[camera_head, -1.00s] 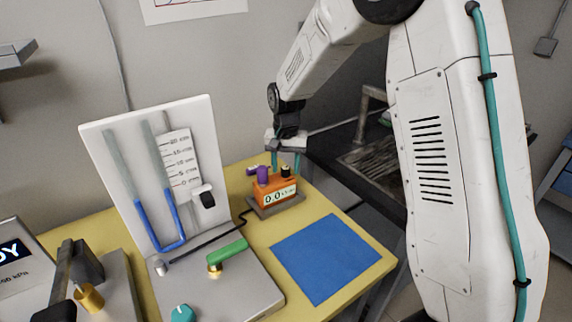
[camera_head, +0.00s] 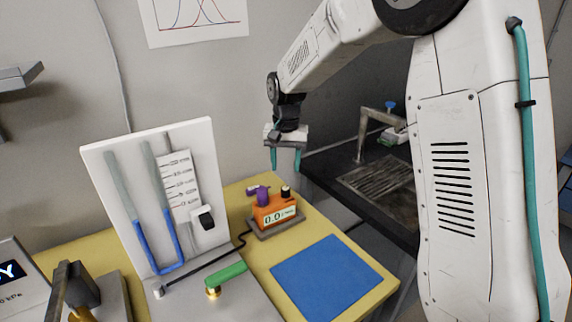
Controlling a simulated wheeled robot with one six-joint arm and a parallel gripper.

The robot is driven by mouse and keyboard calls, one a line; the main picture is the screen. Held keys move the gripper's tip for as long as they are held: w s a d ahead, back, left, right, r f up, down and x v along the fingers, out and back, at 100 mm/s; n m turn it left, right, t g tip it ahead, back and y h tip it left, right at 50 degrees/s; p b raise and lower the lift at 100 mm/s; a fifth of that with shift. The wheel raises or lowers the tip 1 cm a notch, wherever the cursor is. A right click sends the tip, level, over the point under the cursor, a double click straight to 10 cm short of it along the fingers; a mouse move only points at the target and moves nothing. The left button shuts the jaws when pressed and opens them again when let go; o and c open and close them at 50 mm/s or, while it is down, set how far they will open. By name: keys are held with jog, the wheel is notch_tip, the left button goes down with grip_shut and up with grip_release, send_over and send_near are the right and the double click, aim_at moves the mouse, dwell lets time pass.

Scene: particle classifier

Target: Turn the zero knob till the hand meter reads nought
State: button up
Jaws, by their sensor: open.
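The hand meter (camera_head: 273,211) is a small orange box on a grey base at the back of the yellow bench. Its pale display (camera_head: 279,217) seems to read 0.0, with smaller marks after it too small to read. A purple part (camera_head: 259,195) and a short black knob (camera_head: 286,191) stand on its top; I cannot tell which is the zero knob. My gripper (camera_head: 286,165) points down above and slightly behind the meter. Its two teal fingers are apart, with nothing between them, and look clear of the meter.
A white U-tube panel (camera_head: 125,190) with blue liquid stands left of the meter. A green lever (camera_head: 226,279) is in front, and a black lead runs to the meter. A blue mat (camera_head: 330,275) lies bare at right. A dark sink bench (camera_head: 345,185) is behind.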

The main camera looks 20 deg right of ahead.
aim_at(285, 188)
notch_tip(285, 188, down, 8)
jog(key=shift+r, duration=0.1)
dwell(0.4)
jog(key=c, duration=1)
